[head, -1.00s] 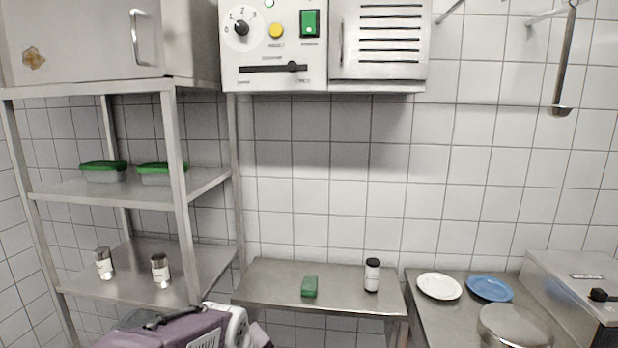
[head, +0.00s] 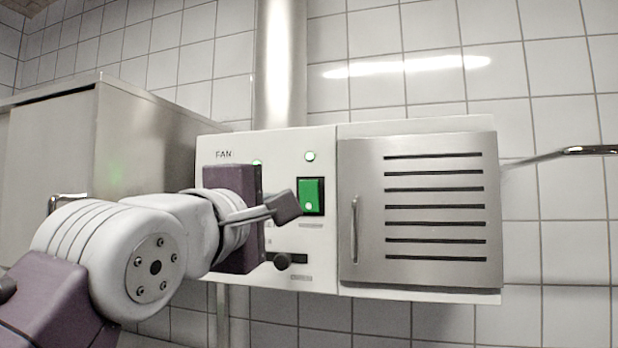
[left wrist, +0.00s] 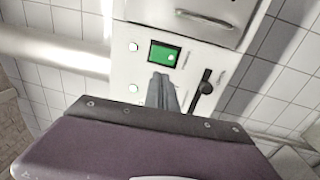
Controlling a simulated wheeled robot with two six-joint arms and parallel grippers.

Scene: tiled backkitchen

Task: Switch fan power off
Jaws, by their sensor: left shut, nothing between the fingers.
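The white fan control box (head: 325,226), labelled FAN, hangs on the tiled wall. Its green rocker switch (head: 311,196) shows at the panel's right, with a bright spot near its lower end. It also shows in the left wrist view (left wrist: 163,54). In the left wrist view the fingertips (left wrist: 160,80) point at the switch; contact cannot be told. My arm hides the dial and yellow button. My right gripper is not in view.
A black slider knob (head: 282,261) sits below the fingers. A slotted metal door (head: 420,213) with a handle adjoins the panel on the right. A steel cabinet (head: 140,150) stands left behind my arm. A vertical pipe (head: 280,65) rises above the box.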

